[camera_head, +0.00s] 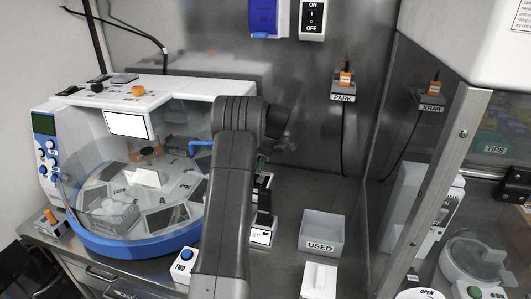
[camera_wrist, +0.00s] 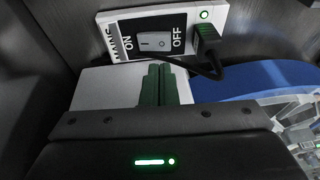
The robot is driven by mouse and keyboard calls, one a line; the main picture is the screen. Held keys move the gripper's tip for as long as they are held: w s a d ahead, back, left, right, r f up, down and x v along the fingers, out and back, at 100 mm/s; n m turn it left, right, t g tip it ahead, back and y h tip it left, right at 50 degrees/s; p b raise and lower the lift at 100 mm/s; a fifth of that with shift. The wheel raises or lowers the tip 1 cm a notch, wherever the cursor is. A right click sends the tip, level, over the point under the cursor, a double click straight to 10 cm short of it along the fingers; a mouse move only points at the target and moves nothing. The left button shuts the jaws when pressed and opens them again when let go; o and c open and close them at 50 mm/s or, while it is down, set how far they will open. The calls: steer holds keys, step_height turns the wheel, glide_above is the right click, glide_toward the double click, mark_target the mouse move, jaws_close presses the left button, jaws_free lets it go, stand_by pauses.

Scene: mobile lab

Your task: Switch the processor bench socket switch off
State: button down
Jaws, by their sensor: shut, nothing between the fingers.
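In the wrist view a white and black plate marked MAINS, ON and OFF (camera_wrist: 190,30) is on the steel wall. Its grey rocker switch (camera_wrist: 154,41) sits between the ON and OFF labels; which side is pressed in I cannot tell. A small green light (camera_wrist: 204,14) on the plate is lit, and a dark plug with a cable (camera_wrist: 207,36) is in it. My gripper (camera_wrist: 158,70) is shut and empty, its dark green fingertips pointing at the plate just below the rocker. Whether they touch it I cannot tell. In the head view my arm mostly hides the gripper.
The domed processor with a blue rim (camera_head: 130,245) stands left of my arm. A USED bin (camera_head: 322,232) is to the right.

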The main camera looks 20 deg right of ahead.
mark_target(261, 180)
steer(key=shift+s+a+f, duration=0.1)
steer(key=shift+s+f, duration=0.05)
steer(key=shift+f, duration=0.8)
steer(key=shift+s+a+f, duration=0.1)
steer(key=shift+s+f, duration=0.05)
steer(key=shift+f, duration=0.8)
